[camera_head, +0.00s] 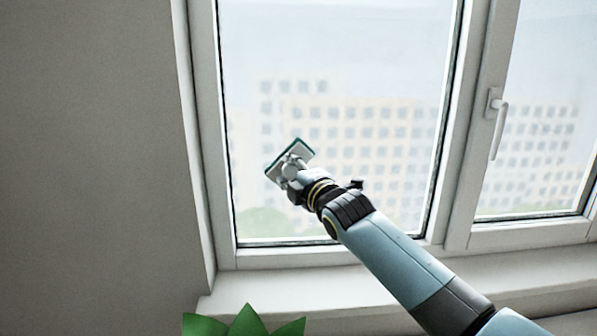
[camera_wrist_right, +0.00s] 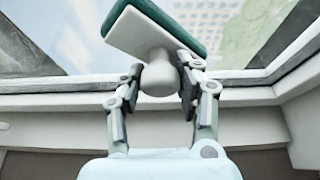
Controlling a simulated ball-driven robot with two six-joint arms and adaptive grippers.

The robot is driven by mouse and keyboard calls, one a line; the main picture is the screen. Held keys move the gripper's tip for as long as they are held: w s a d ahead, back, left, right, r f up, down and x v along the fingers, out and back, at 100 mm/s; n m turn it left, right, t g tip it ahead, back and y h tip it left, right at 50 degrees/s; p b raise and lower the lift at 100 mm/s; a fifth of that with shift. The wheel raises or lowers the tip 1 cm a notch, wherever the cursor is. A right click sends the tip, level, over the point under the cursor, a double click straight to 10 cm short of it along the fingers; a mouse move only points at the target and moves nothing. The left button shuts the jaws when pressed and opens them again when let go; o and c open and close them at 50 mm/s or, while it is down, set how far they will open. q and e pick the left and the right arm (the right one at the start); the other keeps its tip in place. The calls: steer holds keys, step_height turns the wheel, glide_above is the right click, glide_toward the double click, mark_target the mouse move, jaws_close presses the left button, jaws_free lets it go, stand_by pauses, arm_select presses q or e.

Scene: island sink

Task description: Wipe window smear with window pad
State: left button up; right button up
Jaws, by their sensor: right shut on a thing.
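The window pad (camera_head: 289,160) has a pale plate with a dark green edge, and I see it tilted in front of the left window pane (camera_head: 340,60). My right gripper (camera_head: 291,175) is shut on the pad's pale knob. In the right wrist view the gripper (camera_wrist_right: 160,85) has a finger on each side of the knob, and the pad (camera_wrist_right: 150,25) shows its green layer facing away from me, toward the glass. I cannot tell whether the pad touches the glass. No distinct smear can be made out on the hazy pane. My left gripper is not in view.
A white frame (camera_head: 208,140) surrounds the pane. A handle (camera_head: 497,128) sits on the frame of the right-hand window. Below is a pale sill (camera_head: 270,290), with a green leafy plant (camera_head: 245,322) at the bottom. A grey wall (camera_head: 90,150) fills the left.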

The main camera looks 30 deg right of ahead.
steer(key=shift+d+r, duration=0.15)
steer(key=shift+r, duration=1.1)
steer(key=s+d+b, duration=0.2)
steer(key=s+d, duration=0.1)
steer(key=d, duration=0.4)
steer(key=s+d+b, duration=0.2)
steer(key=s+d, duration=0.2)
steer(key=d, duration=0.4)
steer(key=shift+s+d+b, duration=0.25)
steer(key=shift+d+b, duration=0.05)
steer(key=shift+f, duration=0.1)
steer(key=s+a+b, duration=0.2)
steer(key=s, duration=0.3)
steer(key=shift+s+a, duration=0.2)
steer(key=shift+a, duration=0.15)
